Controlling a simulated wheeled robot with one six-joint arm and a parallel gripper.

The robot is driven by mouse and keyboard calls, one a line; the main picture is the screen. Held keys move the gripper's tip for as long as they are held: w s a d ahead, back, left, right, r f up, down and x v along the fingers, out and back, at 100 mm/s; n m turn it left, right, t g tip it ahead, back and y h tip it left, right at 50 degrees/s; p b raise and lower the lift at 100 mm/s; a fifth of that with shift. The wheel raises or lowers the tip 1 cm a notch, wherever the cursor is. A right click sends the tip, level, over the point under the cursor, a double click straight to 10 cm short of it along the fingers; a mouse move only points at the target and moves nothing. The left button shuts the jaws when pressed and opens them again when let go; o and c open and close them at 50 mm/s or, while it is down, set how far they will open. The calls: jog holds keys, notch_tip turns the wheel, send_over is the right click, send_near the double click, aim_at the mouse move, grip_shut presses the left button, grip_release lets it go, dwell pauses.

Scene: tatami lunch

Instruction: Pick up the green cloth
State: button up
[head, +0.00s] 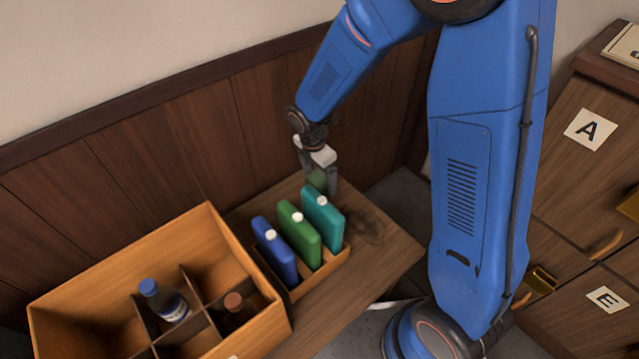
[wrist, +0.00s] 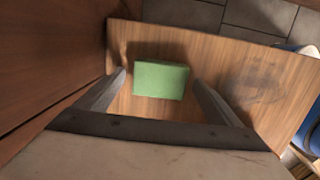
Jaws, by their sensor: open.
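The green cloth (wrist: 160,80) is a small folded-looking green block on the wooden table, near its end by the wall. In the wrist view it lies between and slightly beyond the fingertips of my gripper (wrist: 158,78), with bare wood on both sides. My gripper is open and empty. In the head view my gripper (head: 318,182) points down behind the flasks, and a bit of the green cloth (head: 317,179) shows between its fingers. The rest of the cloth is hidden there.
A wooden rack (head: 335,262) with blue (head: 274,247), green (head: 299,234) and teal (head: 323,218) flasks stands close to my gripper. A divided wooden crate (head: 245,245) with bottles is at left. The wood-panelled wall (head: 190,130) runs behind. The table's right part (head: 385,262) is clear.

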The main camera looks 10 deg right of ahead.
aim_at(319, 180)
jog(key=c, duration=1.2)
jog(key=shift+c, duration=0.2)
notch_tip(319, 180, up, 10)
jog(key=o, duration=0.6)
jog(key=shift+c, duration=0.2)
jog(key=c, duration=0.4)
